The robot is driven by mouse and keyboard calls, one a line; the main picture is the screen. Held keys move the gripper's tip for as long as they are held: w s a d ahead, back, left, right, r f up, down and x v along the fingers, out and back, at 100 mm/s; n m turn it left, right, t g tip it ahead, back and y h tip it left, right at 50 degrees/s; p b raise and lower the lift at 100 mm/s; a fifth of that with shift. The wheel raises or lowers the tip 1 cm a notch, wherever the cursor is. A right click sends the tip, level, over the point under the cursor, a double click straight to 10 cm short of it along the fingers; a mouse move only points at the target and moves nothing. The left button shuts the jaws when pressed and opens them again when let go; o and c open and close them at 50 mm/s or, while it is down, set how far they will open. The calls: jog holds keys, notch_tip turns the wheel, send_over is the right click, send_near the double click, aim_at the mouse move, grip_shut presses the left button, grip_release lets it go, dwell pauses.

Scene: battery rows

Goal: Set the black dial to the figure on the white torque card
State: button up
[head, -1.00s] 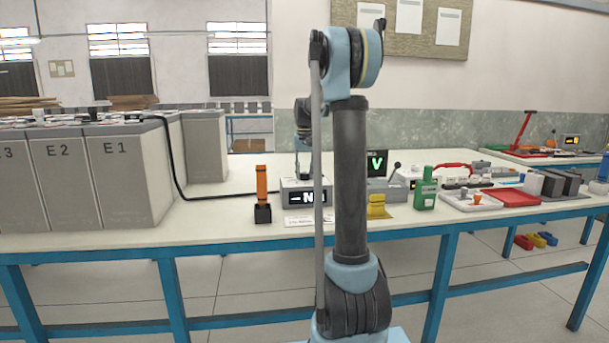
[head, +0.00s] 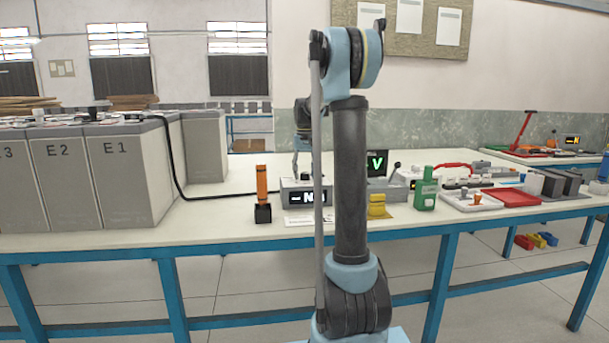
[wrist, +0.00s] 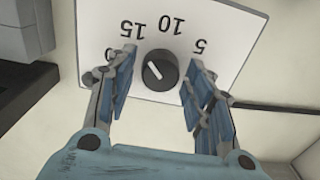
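The black dial (wrist: 158,70) sits on a white scale plate (wrist: 178,22) in the wrist view. The figures 5, 10 and 15 show upside down, with a part-hidden 0 at the left. The dial's white mark slants from upper left to lower right. My gripper (wrist: 163,57) is open, one finger to each side of the dial, with visible gaps.
The grey display box (head: 292,197) and an orange-handled tool (head: 262,190) stand near the front of the table. A green device (head: 425,190), a yellow block (head: 377,204) and a red tray (head: 510,198) are to the right. Tall grey battery cases (head: 125,185) stand at the left.

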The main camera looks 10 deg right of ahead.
jog(key=shift+s+r, duration=0.1)
notch_tip(320, 180, up, 12)
dwell(0.8)
jog(key=s+f+t, duration=0.1)
jog(key=s+f, duration=0.3)
jog(key=s, duration=0.8)
jog(key=s+f, duration=0.5)
jog(key=s, duration=0.8)
jog(key=s+f+t, duration=0.1)
jog(key=s+f, duration=1.8)
jog(key=shift+s+f, duration=0.2)
jog(key=shift+f, duration=0.1)
